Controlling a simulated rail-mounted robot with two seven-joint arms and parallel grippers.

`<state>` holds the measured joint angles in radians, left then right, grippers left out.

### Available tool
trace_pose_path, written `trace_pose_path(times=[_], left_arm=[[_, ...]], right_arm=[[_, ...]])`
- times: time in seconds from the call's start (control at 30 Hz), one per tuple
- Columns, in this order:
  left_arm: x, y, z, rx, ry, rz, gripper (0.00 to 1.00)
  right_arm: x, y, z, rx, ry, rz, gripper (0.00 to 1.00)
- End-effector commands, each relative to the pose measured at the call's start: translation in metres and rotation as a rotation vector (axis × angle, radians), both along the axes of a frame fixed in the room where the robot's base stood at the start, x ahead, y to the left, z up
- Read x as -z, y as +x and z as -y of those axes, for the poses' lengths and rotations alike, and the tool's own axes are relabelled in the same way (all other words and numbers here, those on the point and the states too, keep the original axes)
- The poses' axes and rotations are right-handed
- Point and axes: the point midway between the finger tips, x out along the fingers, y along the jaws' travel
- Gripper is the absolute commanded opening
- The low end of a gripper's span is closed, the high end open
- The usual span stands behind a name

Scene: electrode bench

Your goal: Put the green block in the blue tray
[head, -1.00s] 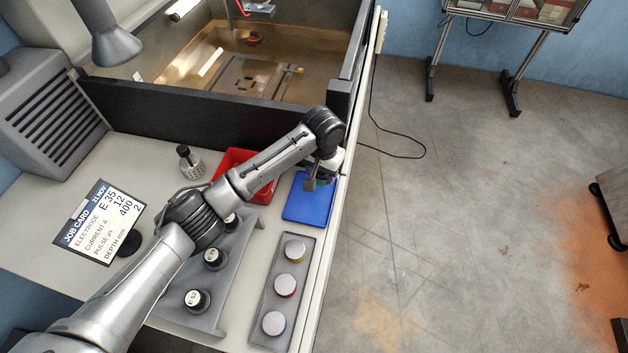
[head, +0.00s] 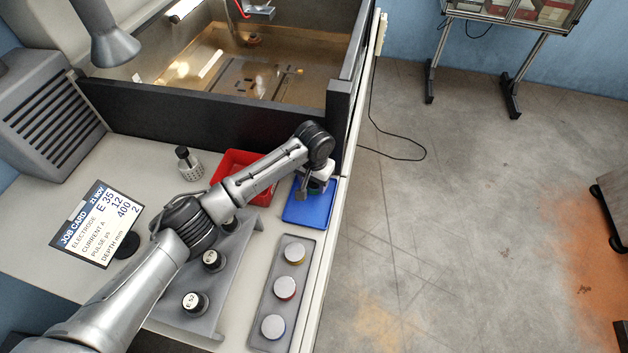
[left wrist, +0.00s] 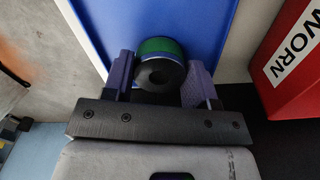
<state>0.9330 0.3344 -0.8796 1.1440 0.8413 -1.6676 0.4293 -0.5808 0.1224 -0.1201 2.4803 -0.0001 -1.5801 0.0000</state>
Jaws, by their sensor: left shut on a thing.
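The blue tray (head: 313,216) lies at the right edge of the bench. It fills much of the left wrist view (left wrist: 160,15) behind the fingers. My left gripper (head: 306,192) is over the tray. In the left wrist view my left gripper (left wrist: 162,84) is shut on a round black piece with a green band (left wrist: 161,46), the only green thing I can make out and not plainly a block. Its black end has a hole in the middle. Whether it touches the tray floor I cannot tell. My right gripper is out of view.
A red bin (head: 262,196) marked WORN in the left wrist view (left wrist: 300,60) stands beside the tray. A grey rack (head: 276,288) with three round pieces lies in front. A dark tank wall (head: 215,106) rises behind. Open floor lies right.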

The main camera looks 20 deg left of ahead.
Motion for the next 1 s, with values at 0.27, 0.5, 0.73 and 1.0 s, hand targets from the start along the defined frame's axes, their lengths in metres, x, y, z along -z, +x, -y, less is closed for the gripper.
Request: trace_pose_path(times=[0.27, 0.5, 0.73, 1.0], left_arm=[[0.003, 0.0, 0.0, 0.0, 0.0, 0.001, 0.59], [0.003, 0.0, 0.0, 0.0, 0.0, 0.0, 0.78], [0.001, 0.0, 0.0, 0.0, 0.0, 0.001, 0.78], [-0.036, 0.001, 0.0, 0.0, -0.001, 0.004, 0.78]], right_arm=[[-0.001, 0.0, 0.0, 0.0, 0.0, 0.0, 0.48], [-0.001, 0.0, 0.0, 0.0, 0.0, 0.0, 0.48], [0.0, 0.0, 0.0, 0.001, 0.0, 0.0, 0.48], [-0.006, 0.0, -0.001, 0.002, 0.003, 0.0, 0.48]])
